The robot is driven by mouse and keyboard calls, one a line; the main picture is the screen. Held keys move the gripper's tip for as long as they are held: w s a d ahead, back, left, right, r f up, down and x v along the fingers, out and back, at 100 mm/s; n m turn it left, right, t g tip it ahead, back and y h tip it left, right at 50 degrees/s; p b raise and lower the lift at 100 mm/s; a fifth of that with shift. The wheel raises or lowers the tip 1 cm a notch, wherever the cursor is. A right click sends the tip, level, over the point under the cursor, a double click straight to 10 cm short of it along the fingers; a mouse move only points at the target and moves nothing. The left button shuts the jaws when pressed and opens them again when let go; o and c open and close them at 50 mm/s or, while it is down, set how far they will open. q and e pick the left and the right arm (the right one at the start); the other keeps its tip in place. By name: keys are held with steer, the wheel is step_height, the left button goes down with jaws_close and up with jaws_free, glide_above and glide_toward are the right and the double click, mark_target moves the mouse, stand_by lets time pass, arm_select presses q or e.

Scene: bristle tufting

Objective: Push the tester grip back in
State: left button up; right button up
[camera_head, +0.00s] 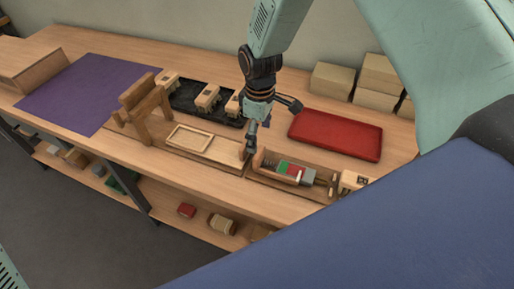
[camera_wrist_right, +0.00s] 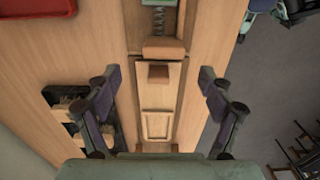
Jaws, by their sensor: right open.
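The tester (camera_head: 283,182) is a long wooden trough on the bench, with a green and red scale, a grey block and a white pointer. In the right wrist view a spring (camera_wrist_right: 158,20) lies in its channel. A wooden end block (camera_wrist_right: 163,48) stands at the near end of the spring. I cannot tell for certain which part is the grip. My right gripper (camera_head: 272,119) is open and empty above the bench, left of and behind the tester. In the wrist view its fingers (camera_wrist_right: 158,78) spread wide either side of a small wooden block (camera_wrist_right: 158,74), not touching it.
A pale wooden tray (camera_head: 190,139) and a wooden stand (camera_head: 143,107) are left of the tester. A red tray (camera_head: 335,135) lies behind it. A black tray (camera_head: 190,90) holds wooden brush blocks. A purple mat (camera_head: 85,92) and boxes (camera_head: 378,75) are farther off.

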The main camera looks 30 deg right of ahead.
mark_target(258, 152)
steer(key=shift+s+a+f, duration=0.1)
steer(key=shift+a+f, duration=0.1)
steer(key=shift+f, duration=0.2)
step_height(258, 152, down, 6)
steer(key=shift+s+d, duration=0.1)
steer(key=shift+s, duration=0.05)
steer(key=shift+f, duration=0.25)
steer(key=shift+a+f, duration=0.15)
steer(key=shift+a, duration=0.1)
